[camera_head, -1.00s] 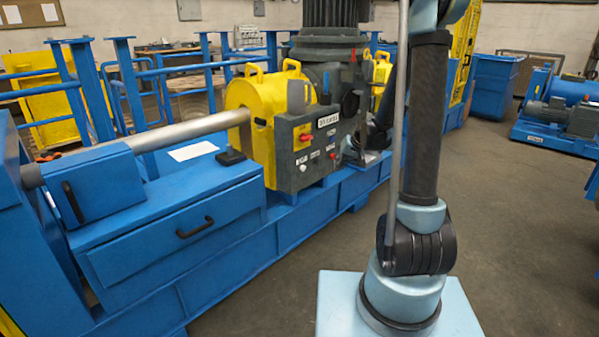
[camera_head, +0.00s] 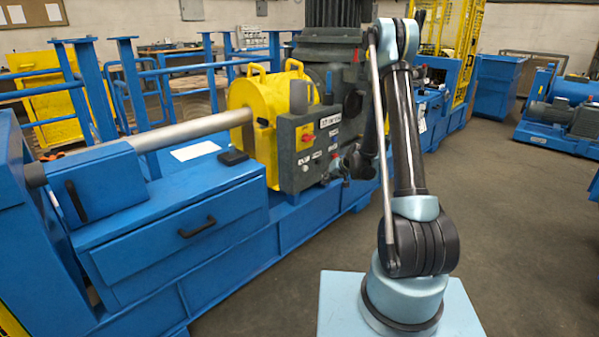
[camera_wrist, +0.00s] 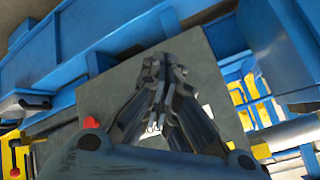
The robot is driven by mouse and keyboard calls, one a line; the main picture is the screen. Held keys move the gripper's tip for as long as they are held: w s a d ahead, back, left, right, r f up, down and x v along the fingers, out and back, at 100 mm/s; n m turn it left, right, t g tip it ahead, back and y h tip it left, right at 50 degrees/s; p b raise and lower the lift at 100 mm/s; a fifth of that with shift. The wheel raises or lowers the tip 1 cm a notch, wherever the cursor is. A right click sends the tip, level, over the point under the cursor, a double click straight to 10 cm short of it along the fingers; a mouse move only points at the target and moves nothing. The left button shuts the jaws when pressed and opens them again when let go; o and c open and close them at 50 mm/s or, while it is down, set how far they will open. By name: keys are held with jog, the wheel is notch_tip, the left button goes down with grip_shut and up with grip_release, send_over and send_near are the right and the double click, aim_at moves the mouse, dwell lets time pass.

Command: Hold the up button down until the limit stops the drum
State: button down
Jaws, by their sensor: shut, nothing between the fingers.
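The labels are too small to read, so I cannot tell which button is up. My gripper (camera_head: 334,168) is close to the lower right of this face; contact cannot be told. In the wrist view my gripper (camera_wrist: 164,68) is shut and empty over a grey surface, with a red knob (camera_wrist: 91,122) to its left. The drum is not clearly visible.
The yellow guard (camera_head: 246,98) covers a steel shaft (camera_head: 185,133) on the left. A blue drawer cabinet (camera_head: 180,229) stands in front, with a black block (camera_head: 232,157) on the bench behind it. Open floor (camera_head: 520,235) lies to the right.

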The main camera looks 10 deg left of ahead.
aim_at(305, 168)
jog(key=shift+w+f, duration=0.1)
jog(key=shift+f, duration=0.1)
jog(key=shift+a, duration=0.1)
jog(key=w+a, duration=0.5)
jog(key=a, duration=0.1)
jog(key=shift+w+a, duration=0.2)
jog(key=shift+a, duration=0.2)
jog(key=shift+w+a+r, duration=0.1)
jog(key=shift+w+a, duration=0.4)
jog(key=shift+a, duration=0.25)
dwell(5.9)
